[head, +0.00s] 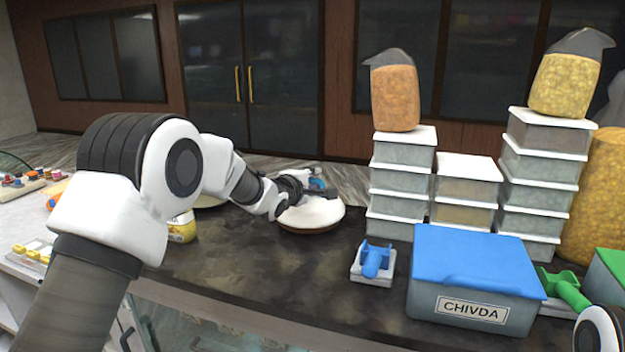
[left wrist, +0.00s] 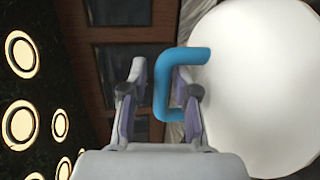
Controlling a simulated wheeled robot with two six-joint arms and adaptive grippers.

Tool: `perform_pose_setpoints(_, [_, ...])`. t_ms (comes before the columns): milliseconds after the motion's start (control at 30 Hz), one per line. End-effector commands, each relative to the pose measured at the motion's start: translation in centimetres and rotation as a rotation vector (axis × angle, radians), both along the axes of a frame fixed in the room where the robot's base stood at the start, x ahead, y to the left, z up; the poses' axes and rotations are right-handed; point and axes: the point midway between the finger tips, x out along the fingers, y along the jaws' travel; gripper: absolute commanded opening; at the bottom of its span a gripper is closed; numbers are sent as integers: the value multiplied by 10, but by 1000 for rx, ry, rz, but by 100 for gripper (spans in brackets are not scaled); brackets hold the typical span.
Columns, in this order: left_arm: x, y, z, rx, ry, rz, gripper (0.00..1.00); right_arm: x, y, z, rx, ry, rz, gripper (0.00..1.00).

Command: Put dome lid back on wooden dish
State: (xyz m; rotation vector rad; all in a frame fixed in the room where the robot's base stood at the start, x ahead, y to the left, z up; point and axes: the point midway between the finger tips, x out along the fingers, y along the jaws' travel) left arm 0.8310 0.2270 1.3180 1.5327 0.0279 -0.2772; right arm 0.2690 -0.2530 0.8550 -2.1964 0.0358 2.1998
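The white dome lid (head: 312,211) sits over the brown wooden dish (head: 308,231) on the dark counter; from here I cannot tell whether it is fully seated. Its blue handle (head: 318,187) is partly hidden by my left gripper (head: 300,180). In the left wrist view, the lid (left wrist: 255,85) fills the right side, with its C-shaped blue handle (left wrist: 161,88) on it. The left gripper (left wrist: 155,98) is open there. The handle's bar lies between the fingers, close to the right finger and clear of the left one. My right gripper is out of view.
A blue CHIVDA box (head: 475,262) and a blue scoop (head: 374,262) on a white base stand to the right. Stacked white-lidded tubs (head: 402,180) rise behind them. A yellow jar (head: 182,228) is beside my left arm. The counter in front of the dish is clear.

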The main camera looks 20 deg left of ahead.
Motion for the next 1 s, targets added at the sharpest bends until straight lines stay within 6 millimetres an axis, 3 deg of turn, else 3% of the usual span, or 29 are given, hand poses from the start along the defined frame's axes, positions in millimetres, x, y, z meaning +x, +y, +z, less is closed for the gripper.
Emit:
perform_pose_setpoints(267, [0, 0, 1, 0, 0, 0, 40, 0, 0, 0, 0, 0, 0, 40])
perform_pose_setpoints(433, [0, 0, 16, 1, -2, 0, 40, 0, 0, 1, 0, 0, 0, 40])
perform_pose_setpoints(800, [-93, 15, 27, -1, -2, 0, 40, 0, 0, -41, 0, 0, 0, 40])
perform_pose_setpoints(1000, [-116, 19, 34, -1, -1, 0, 40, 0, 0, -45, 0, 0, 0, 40])
